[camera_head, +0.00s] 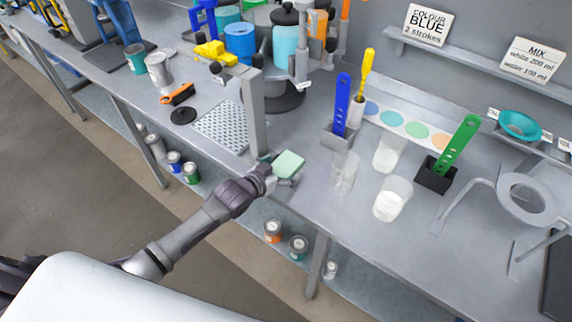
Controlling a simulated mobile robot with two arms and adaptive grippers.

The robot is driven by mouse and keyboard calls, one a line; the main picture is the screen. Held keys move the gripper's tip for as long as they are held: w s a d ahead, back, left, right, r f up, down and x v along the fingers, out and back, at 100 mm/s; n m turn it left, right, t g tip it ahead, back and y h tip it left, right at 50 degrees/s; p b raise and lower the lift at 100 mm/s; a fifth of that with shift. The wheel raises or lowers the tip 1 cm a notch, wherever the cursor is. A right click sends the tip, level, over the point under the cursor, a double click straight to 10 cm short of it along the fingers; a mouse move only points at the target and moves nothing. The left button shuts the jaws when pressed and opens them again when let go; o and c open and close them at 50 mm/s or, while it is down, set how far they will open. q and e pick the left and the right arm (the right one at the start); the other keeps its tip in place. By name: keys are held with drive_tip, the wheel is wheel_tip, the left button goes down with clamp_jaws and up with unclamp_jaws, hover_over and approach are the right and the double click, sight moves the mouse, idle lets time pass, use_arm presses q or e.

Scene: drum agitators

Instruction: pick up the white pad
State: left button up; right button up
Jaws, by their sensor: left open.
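A small square pad (289,163) lies near the front edge of the grey bench, right of the upright metal post. Its top looks pale green rather than plain white. My left gripper (279,177) reaches in from the lower left and is right at the pad's near side. Its jaws are open, and the fingers are small and partly hidden by the wrist and pad. I cannot tell whether they touch the pad. My right gripper is not in view.
The metal post (254,115) stands close to the left gripper, beside a perforated tray (222,127). Clear cups (392,199) and a black holder with a green paddle (436,175) stand to the right. Cans (272,231) sit on the lower shelf.

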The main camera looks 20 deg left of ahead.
use_arm(q)
drive_tip(key=shift+s, duration=0.1)
drive_tip(key=c, duration=1.2)
drive_tip(key=shift+r, duration=0.1)
drive_tip(key=shift+c, duration=0.9)
drive_tip(key=shift+r, duration=0.1)
wheel_tip(320, 180, up, 27)
drive_tip(key=b, duration=0.3)
drive_tip(key=s+a+f+n+t+y+b, duration=0.1)
drive_tip(key=s+f+n+y, duration=0.3)
drive_tip(key=s+f, duration=0.7)
drive_tip(key=s+a+b, duration=0.1)
drive_tip(key=s, duration=0.1)
drive_tip(key=shift+s+f+y, duration=0.25)
drive_tip(key=shift+s+y, duration=0.05)
drive_tip(key=shift+s, duration=0.1)
